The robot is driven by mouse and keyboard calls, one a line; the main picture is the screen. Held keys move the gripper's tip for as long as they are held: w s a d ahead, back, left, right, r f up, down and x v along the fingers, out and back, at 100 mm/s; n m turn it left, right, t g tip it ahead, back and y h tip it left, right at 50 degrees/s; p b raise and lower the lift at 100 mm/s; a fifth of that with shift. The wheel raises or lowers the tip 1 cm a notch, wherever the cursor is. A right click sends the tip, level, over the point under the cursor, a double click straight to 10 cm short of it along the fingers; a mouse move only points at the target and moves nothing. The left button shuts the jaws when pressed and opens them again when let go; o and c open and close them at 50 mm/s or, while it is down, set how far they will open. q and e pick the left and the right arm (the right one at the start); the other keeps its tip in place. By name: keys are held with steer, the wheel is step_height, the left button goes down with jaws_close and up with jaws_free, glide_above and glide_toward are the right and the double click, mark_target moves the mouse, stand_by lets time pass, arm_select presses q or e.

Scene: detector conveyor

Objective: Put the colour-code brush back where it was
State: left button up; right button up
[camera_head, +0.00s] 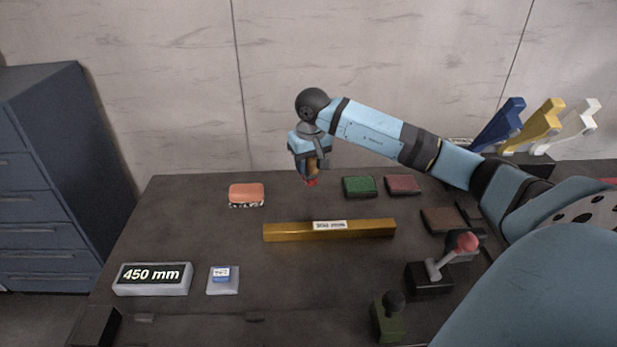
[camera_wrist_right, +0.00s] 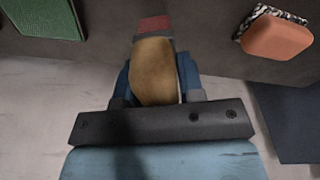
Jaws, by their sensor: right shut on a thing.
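The colour-code brush shows in the wrist view as a tan wooden handle (camera_wrist_right: 153,72) with a red end (camera_wrist_right: 153,25). My right gripper (camera_wrist_right: 155,80) is shut on the handle, one blue finger on each side. In the head view the right gripper (camera_head: 311,166) hangs over the back edge area of the dark table, with the brush's red end (camera_head: 311,182) pointing down. The brush is between an orange block (camera_head: 246,190) and a green pad (camera_head: 360,186). I cannot tell whether its end touches the table. My left gripper is not in view.
A red pad (camera_head: 403,184) and brown pad (camera_head: 443,220) lie to the right. A gold bar (camera_head: 285,232) lies in front. A red-knobbed lever (camera_head: 462,243) and green joystick (camera_head: 388,318) stand front right. A 450 mm display (camera_head: 152,279) is front left. The back left tabletop is clear.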

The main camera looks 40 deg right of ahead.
mark_target(308, 176)
step_height(308, 176, down, 4)
steer(key=shift+f, duration=0.1)
steer(key=o, duration=0.9)
steer(key=shift+b, duration=0.3)
steer(key=r, duration=0.4)
steer(key=s+r+p, duration=0.1)
steer(key=r, duration=0.7)
steer(key=shift+s+a+r+p, duration=0.1)
steer(key=shift+s+a+p, duration=0.1)
steer(key=shift+a+p, duration=0.1)
steer(key=shift+s, duration=0.1)
